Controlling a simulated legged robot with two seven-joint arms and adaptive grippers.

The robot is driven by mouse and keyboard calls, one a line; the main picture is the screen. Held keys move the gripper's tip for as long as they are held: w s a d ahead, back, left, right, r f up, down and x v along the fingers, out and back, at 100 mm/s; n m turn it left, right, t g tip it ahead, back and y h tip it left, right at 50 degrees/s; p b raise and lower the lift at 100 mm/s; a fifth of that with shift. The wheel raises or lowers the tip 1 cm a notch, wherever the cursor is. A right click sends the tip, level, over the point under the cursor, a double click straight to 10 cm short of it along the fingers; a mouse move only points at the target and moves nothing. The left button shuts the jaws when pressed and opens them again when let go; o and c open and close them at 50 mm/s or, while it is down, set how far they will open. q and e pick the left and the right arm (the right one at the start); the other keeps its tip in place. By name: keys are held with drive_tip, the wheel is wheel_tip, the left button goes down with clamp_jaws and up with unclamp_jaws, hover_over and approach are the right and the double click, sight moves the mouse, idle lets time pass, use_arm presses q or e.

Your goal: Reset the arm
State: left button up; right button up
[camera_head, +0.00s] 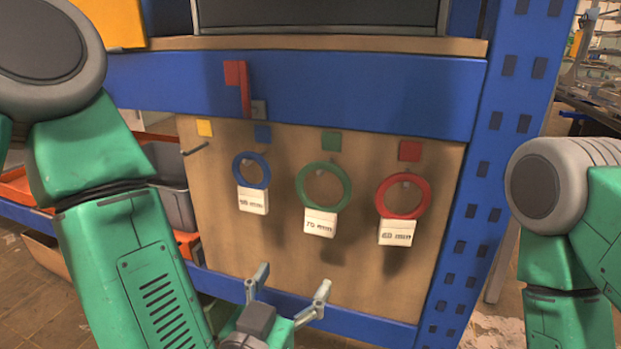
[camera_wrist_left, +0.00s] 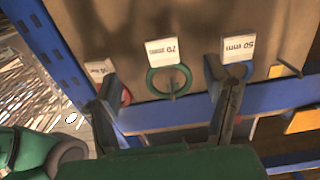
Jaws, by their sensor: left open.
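My left gripper (camera_head: 290,292) is open and empty, low in front of the brown board (camera_head: 285,255). In the left wrist view its two fingers (camera_wrist_left: 165,100) are spread apart, with the board beyond them. A blue ring (camera_head: 251,170), a green ring (camera_head: 323,187) and a red ring (camera_head: 403,196) hang on pegs, each with a white size label. The green ring (camera_wrist_left: 168,80) shows between the fingers in the wrist view, apart from them. My right arm shows at the right edge of the head view, but its gripper is out of view.
A blue shelf frame (camera_head: 478,200) surrounds the board. A bare peg (camera_head: 195,148) sits below the yellow square (camera_head: 204,127) at the left. A red piece (camera_head: 240,82) is on the upper blue beam. A grey bin (camera_head: 172,185) and orange bins stand on the left shelf.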

use_arm(q)
drive_tip(key=s+a+f+n+g+y, duration=0.1)
drive_tip(key=s+a+f+g, duration=0.4)
drive_tip(key=f, duration=0.4)
drive_tip(key=s+a+f+g+y, duration=0.25)
drive_tip(key=a+f, duration=0.35)
drive_tip(key=f, duration=0.3)
drive_tip(key=s+a+f+n+g, duration=0.1)
drive_tip(key=s+a+f+g, duration=0.4)
drive_tip(key=f, duration=0.4)
drive_tip(key=s+a+f+n+g+y, duration=0.1)
drive_tip(key=s+a+f+g+y, duration=0.15)
drive_tip(key=s+a, duration=0.55)
wheel_tip(320, 180, up, 13)
drive_tip(key=s+a+p, duration=0.1)
drive_tip(key=p, duration=1.3)
drive_tip(key=shift+g, duration=0.4)
